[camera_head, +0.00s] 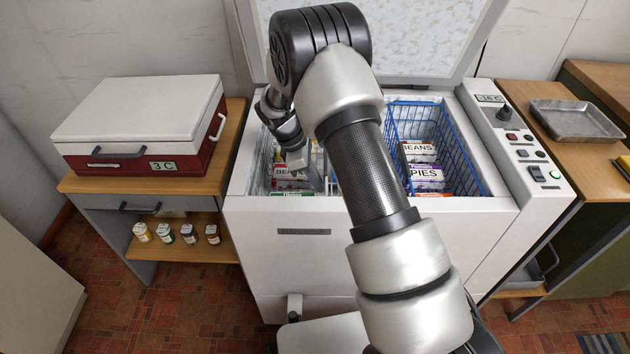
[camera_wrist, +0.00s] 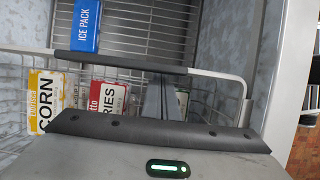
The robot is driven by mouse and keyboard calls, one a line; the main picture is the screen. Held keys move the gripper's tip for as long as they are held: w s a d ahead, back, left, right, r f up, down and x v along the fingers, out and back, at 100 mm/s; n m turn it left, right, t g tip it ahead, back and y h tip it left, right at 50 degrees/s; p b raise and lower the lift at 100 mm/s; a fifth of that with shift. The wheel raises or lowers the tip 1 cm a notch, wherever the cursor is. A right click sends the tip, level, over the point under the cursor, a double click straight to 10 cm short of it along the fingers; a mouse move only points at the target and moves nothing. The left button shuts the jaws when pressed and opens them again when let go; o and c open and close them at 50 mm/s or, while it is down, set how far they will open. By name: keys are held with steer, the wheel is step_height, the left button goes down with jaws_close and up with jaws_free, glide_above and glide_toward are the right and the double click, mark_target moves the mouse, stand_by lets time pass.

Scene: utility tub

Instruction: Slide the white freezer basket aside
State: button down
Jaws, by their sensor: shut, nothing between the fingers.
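My gripper (camera_head: 299,160) reaches down into the freezer's left part. Its shut, empty fingers (camera_wrist: 166,96) show close to the dark grip in the wrist view; I cannot tell whether they touch it. My arm hides much of the basket in the head view.
A blue wire basket (camera_head: 457,163) holding labelled boxes fills the freezer's right side. The freezer lid (camera_head: 425,35) stands open behind. A blue ice pack (camera_wrist: 86,25) shows beyond the dark grip. A red-and-white cooler (camera_head: 145,120) is left; a metal tray (camera_head: 575,120) is right.

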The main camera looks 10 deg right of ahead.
steer(key=s+d+p, duration=0.1)
steer(key=d, duration=0.8)
steer(key=s+d+p, duration=0.1)
steer(key=s+d, duration=0.1)
steer(key=d, duration=0.7)
steer(key=shift+s+d+p, duration=0.15)
steer(key=shift+s+p, duration=0.15)
steer(key=shift+p, duration=0.1)
